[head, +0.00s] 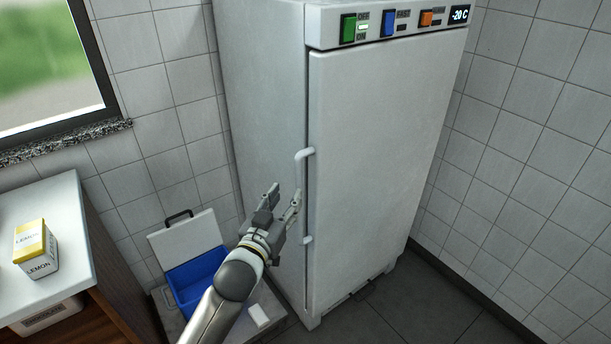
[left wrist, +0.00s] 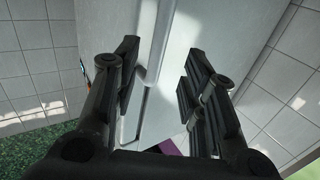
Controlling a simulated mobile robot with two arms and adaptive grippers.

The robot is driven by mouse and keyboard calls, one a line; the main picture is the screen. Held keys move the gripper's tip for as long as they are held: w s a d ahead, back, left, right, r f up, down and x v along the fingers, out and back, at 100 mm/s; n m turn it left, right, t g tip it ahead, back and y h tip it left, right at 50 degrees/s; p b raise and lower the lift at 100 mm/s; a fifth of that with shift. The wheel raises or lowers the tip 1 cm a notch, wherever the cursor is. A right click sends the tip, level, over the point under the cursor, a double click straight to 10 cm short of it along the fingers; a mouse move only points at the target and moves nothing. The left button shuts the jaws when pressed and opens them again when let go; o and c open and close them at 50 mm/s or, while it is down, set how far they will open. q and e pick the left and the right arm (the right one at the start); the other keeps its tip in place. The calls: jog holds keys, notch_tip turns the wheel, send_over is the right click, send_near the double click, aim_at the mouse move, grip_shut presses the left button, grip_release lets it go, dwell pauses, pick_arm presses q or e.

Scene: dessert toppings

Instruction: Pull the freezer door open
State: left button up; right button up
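The white freezer door (head: 385,150) stands upright in the head view and looks shut against the freezer body (head: 265,110). Its pale bar handle (head: 301,195) runs vertically along the door's left edge. My left gripper (head: 285,193) is open and empty, close to the left of the handle in the head view. In the left wrist view the open fingers (left wrist: 160,75) are spread wide, and the handle bar (left wrist: 159,40) shows between them, nearer the left finger. I cannot tell whether any finger touches it. My right gripper is in neither view.
A control panel (head: 395,22) tops the freezer. A counter (head: 62,212) holds a lemon box (head: 36,250). The dark floor (head: 415,305) before the door is clear.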

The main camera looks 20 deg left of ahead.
aim_at(298, 180)
pick_arm(q)
jog(key=w, duration=0.9)
jog(key=shift+d, duration=0.4)
grip_shut()
